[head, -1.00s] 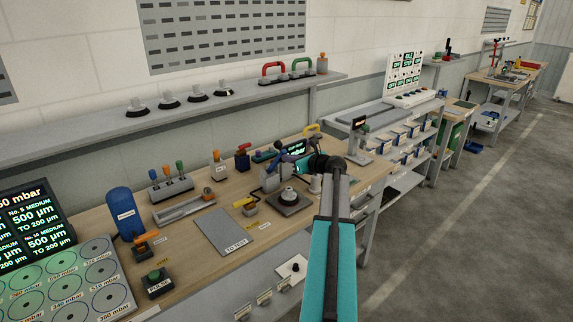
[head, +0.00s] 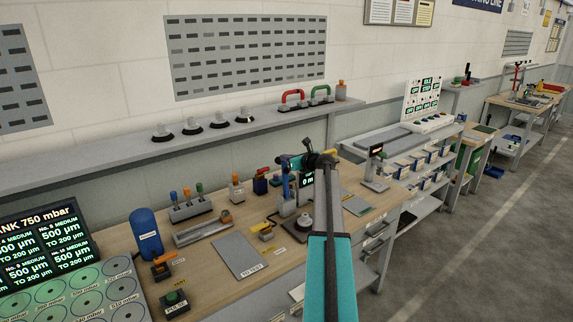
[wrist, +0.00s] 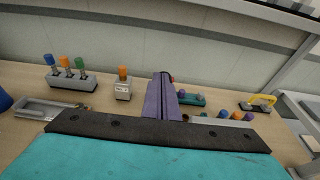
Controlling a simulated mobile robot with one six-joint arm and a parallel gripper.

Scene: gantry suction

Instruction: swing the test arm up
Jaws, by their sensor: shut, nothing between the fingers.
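My gripper (wrist: 160,98) is shut; its purple fingers stand together in the middle of the wrist view. In the head view my wrist and gripper (head: 290,162) are over the back of the bench, close to the test station. A blue upright part (head: 286,182), which looks like the test arm, stands beside the station's grey base. My gripper overlaps its top, and I cannot tell whether they touch. A dark display (head: 307,181) stands just right of it. My wrist hides part of the station.
A red-handled valve (head: 262,171) and an orange-topped block (head: 237,189) stand left of the station. A grey plate (head: 240,256) lies in front. A shelf (head: 120,155) with suction cups runs behind. A small display on a stand (head: 376,170) is to the right.

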